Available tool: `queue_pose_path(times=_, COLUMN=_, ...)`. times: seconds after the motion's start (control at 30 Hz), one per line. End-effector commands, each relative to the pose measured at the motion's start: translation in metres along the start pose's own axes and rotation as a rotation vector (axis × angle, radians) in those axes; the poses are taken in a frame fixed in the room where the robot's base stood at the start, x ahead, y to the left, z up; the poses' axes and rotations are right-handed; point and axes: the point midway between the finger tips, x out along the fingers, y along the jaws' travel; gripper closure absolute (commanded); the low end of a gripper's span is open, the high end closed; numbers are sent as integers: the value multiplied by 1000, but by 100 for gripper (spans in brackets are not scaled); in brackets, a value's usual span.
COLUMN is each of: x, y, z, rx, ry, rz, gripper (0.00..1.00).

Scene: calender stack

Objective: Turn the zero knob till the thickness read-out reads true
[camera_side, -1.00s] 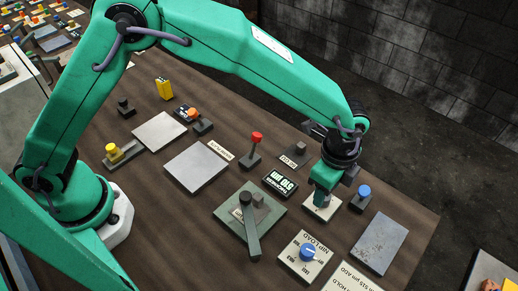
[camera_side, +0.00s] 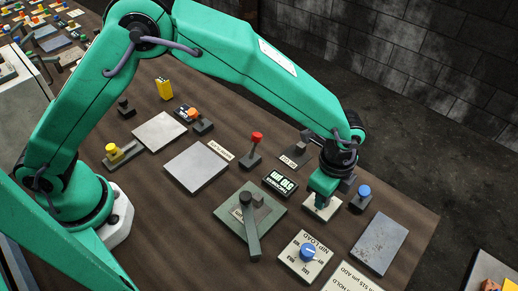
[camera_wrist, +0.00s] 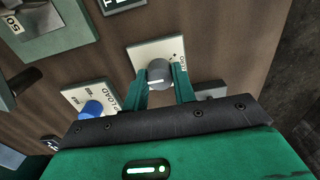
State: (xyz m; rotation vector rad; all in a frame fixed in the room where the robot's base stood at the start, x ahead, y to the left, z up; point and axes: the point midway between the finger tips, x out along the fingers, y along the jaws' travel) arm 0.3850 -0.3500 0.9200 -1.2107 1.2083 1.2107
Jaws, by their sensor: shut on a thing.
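The zero knob (camera_wrist: 160,75) is a grey round knob with a white mark, on a pale plate (camera_wrist: 139,56) in the wrist view. My gripper (camera_wrist: 162,82) is shut on it, one green finger on each side. In the side view my gripper (camera_side: 321,198) comes down over the same plate (camera_side: 314,213) and hides the knob.
The nip load plate with a blue knob (camera_side: 308,252) is nearby in front. A blue-topped lever (camera_side: 361,197) stands close on the right, and a red-topped lever (camera_side: 253,150) behind the read-out. A green plate with a handle (camera_side: 250,212) lies left.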

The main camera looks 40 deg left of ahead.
Motion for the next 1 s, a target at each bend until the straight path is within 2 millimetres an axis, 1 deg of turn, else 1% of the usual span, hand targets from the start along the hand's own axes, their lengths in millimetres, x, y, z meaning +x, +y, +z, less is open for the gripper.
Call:
queue_pose_path(times=0.27, x=-1, y=0, z=0, rx=-53, ry=0, rz=0, gripper=96)
queue_pose_path(times=0.47, x=-1, y=0, z=0, rx=-158, ry=0, rz=0, gripper=96)
queue_pose_path(times=1.0, x=-1, y=0, z=0, rx=-616, ry=0, rz=0, gripper=96)
